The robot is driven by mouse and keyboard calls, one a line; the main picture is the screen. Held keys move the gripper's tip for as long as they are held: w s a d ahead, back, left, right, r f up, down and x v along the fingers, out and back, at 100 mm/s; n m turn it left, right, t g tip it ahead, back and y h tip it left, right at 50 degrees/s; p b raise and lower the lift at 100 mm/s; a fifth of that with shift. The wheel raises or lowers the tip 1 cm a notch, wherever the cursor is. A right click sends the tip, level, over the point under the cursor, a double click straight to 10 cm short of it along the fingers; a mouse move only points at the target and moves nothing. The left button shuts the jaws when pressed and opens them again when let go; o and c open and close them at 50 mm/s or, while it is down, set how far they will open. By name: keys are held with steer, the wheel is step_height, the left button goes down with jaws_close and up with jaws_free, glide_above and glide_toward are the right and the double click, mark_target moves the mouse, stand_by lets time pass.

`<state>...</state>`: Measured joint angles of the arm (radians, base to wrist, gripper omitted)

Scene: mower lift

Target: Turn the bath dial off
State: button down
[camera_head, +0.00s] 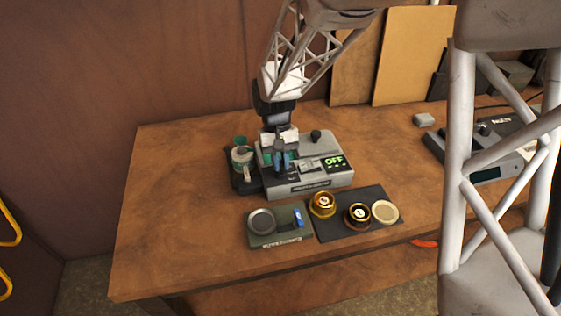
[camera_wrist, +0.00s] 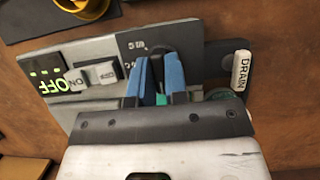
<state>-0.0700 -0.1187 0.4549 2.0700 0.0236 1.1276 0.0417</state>
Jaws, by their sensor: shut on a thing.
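The bath unit (camera_head: 310,180) is a grey box on the wooden table, and its green display (camera_head: 335,162) reads OFF. The display also shows in the wrist view (camera_wrist: 47,78), beside two light switch keys (camera_wrist: 90,76). My gripper (camera_head: 281,160) is low over the left part of the unit. Its two blue fingers (camera_wrist: 157,62) are shut on a dark knob, which I take to be the bath dial (camera_wrist: 158,50). The fingers hide most of it, so its pointer and setting cannot be read. Small printed marks show beside it.
A DRAIN handle (camera_wrist: 241,70) stands close beside the fingers. A black knob (camera_head: 315,135) rises at the unit's back. In front are a small green scale (camera_head: 275,240) and a dark mat (camera_head: 335,228) with round brass-coloured pieces. Another grey device (camera_head: 490,158) sits right. The table's left is clear.

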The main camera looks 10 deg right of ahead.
steer(key=c, duration=1.1)
jaws_free()
steer(key=shift+c, duration=0.2)
steer(key=v, duration=0.7)
steer(key=shift+w+r, duration=0.2)
steer(key=shift+r, duration=0.15)
